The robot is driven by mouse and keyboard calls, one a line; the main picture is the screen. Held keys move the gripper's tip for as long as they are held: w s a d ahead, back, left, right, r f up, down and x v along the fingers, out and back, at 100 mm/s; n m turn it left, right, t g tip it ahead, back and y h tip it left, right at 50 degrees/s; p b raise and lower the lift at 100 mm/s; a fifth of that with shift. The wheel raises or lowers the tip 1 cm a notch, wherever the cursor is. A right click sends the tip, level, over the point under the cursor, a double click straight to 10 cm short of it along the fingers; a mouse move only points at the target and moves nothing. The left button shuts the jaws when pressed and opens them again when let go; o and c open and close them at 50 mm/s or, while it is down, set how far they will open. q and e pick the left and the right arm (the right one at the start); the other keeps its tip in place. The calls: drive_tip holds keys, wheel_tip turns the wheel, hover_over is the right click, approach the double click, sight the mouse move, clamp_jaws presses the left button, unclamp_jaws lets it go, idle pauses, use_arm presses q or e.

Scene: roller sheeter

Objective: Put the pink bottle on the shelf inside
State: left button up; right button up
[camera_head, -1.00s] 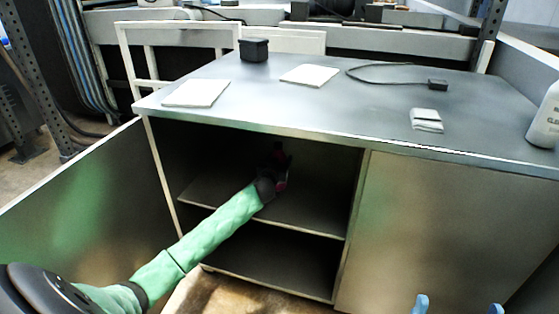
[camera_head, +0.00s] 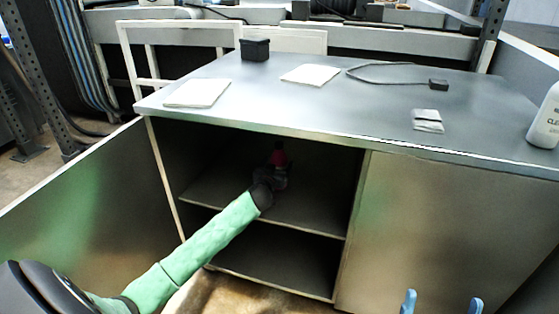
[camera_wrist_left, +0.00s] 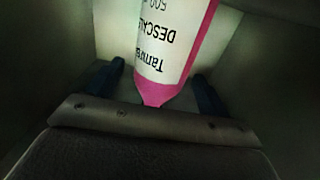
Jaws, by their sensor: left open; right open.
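The pink bottle (camera_head: 279,158) stands on the middle shelf (camera_head: 313,216) inside the open, dark left half of the metal cabinet. In the left wrist view, the bottle (camera_wrist_left: 174,45) shows a white label and pink sides. My left gripper (camera_head: 273,178) reaches into the cabinet at the bottle. Its blue fingers (camera_wrist_left: 160,95) are open on either side of the bottle, with gaps visible. The bottle's lower part is hidden by the gripper in the head view. My right gripper (camera_head: 442,304) is open and empty at the bottom edge, in front of the closed right door.
The left cabinet door (camera_head: 85,210) stands open beside my left arm. The right door (camera_head: 450,225) is shut. The cabinet top (camera_head: 330,110) holds white pads, a black box (camera_head: 255,49), a cable and a white bottle (camera_head: 547,120). The lower compartment looks empty.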

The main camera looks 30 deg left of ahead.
use_arm(q)
drive_tip(key=shift+v, duration=3.8)
drive_tip(key=s+d+f+m+t+h, duration=0.1)
drive_tip(key=s+d+m+h, duration=0.35)
drive_tip(key=d, duration=1.05)
drive_tip(key=s+d+m+t+h, duration=0.1)
drive_tip(key=s+d+m+h, duration=0.1)
drive_tip(key=s+d+h, duration=0.9)
drive_tip(key=s+d+r+n+t+y, duration=0.1)
drive_tip(key=s+d+r+t+y, duration=0.2)
drive_tip(key=s+d+r, duration=0.9)
drive_tip(key=s+d+t, duration=0.2)
drive_tip(key=t, duration=0.1)
drive_tip(key=shift+s+r, duration=0.25)
drive_tip(key=shift+s, duration=0.1)
use_arm(e)
drive_tip(key=w+a+f+g, duration=0.1)
drive_tip(key=w+f+g, duration=0.1)
drive_tip(key=f, duration=0.3)
drive_tip(key=shift+w+f+h, duration=0.15)
drive_tip(key=shift+w+h, duration=0.15)
drive_tip(key=shift+w, duration=0.2)
use_arm(q)
drive_tip(key=shift+d+y, duration=0.1)
drive_tip(key=shift+y, duration=0.15)
